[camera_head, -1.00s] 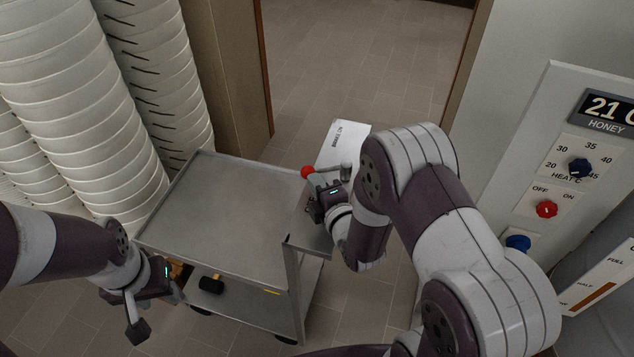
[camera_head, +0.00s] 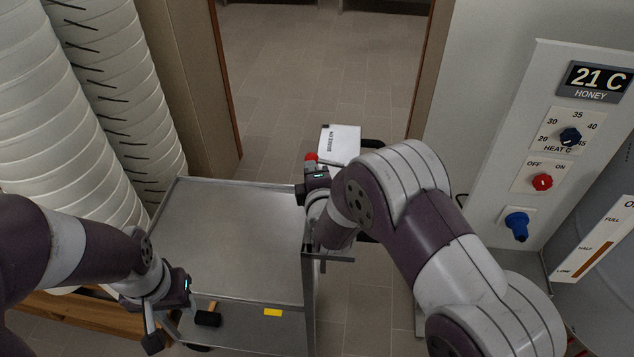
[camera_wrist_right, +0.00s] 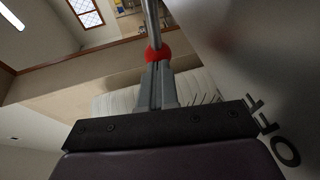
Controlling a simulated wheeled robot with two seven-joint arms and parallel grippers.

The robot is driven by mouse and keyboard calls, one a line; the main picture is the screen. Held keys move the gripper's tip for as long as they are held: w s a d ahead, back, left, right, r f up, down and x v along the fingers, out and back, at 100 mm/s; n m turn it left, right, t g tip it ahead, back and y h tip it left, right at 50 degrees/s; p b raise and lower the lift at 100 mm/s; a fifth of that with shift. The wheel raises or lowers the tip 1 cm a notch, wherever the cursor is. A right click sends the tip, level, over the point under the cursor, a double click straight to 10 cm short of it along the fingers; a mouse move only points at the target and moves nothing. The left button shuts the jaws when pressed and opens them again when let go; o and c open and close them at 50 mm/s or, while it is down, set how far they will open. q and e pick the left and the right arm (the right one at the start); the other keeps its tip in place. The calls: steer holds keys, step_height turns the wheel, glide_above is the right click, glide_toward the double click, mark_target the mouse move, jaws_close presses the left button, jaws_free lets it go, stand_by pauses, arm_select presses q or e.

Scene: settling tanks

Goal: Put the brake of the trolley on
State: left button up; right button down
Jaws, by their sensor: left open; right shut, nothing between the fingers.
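The trolley (camera_head: 235,225) is a grey metal cart with a flat, empty top tray. At its far right corner is a white plate (camera_head: 342,140) lettered "BRAKE ON"; part of "OFF" shows beside the fingers in the right wrist view (camera_wrist_right: 272,128). The brake lever's red knob (camera_head: 311,157) is just beyond my right gripper (camera_head: 314,168), which hides most of the lever. In the right wrist view the knob (camera_wrist_right: 158,53) is at the shut, empty fingertips, with a metal rod (camera_wrist_right: 152,22) beyond; contact is unclear. My left gripper (camera_head: 158,330) is open and empty by the trolley's near left corner.
A black mallet head (camera_head: 208,319) and a yellow patch (camera_head: 272,312) show below the tray's near edge. White ribbed stacks (camera_head: 90,120) stand left. A panel with knobs (camera_head: 570,150) and a tank (camera_head: 600,220) stand right. The doorway floor (camera_head: 320,70) beyond is clear.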

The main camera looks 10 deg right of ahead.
mark_target(309, 159)
steer(key=w+b, duration=0.1)
steer(key=w, duration=0.2)
steer(key=shift+w, duration=0.25)
steer(key=shift+w+r, duration=0.1)
steer(key=shift+r, duration=0.05)
stand_by(0.5)
